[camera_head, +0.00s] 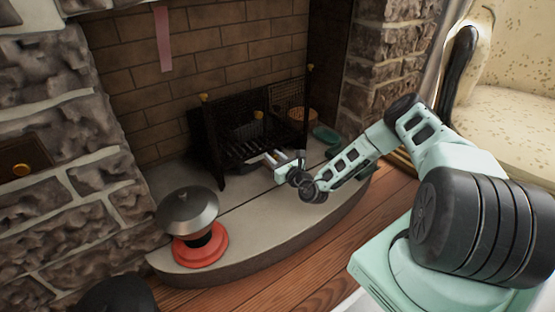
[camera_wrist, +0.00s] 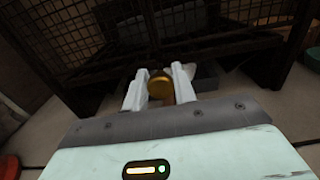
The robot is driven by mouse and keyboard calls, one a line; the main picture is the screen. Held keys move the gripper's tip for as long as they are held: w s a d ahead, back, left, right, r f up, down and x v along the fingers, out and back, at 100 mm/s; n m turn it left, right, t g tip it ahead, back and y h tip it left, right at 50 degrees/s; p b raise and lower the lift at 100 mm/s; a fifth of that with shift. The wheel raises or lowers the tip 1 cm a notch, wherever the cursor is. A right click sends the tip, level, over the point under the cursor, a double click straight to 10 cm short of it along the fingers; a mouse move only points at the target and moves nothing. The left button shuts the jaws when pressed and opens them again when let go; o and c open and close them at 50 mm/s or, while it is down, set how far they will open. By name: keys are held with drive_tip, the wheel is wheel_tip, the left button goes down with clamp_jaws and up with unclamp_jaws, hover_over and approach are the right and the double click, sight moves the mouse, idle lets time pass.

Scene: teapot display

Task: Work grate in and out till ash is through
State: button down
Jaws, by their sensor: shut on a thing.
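A black fire grate (camera_head: 236,135) with bars and mesh sides stands in the brick fireplace. Its mesh and dark frame (camera_wrist: 80,45) fill the top of the wrist view. My gripper (camera_head: 268,158) is low at the front of the grate. In the wrist view its two pale fingers (camera_wrist: 159,76) are shut on a round brass knob (camera_wrist: 160,87), one on each side. A low dark tray-like part (camera_wrist: 206,77) lies just behind the fingers; how the knob joins it is hidden. I cannot make out any ash.
A curved stone hearth (camera_head: 265,225) spreads before the grate, mostly clear in the middle. A grey domed object (camera_head: 188,207) on a red round base (camera_head: 203,247) stands at its left. A green dish (camera_head: 325,134) lies right of the grate. A patterned armchair (camera_head: 510,110) is at far right.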

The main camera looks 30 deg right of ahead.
drive_tip(key=shift+w, duration=1.25)
drive_tip(key=c, duration=1.2)
unclamp_jaws()
drive_tip(key=shift+s+d+p, duration=0.15)
drive_tip(key=shift+s+p, duration=2.1)
drive_tip(key=shift+s, duration=2.1)
drive_tip(key=shift+s+d+p, duration=0.1)
drive_tip(key=shift+s+p, duration=2.1)
drive_tip(key=shift+s, duration=2.15)
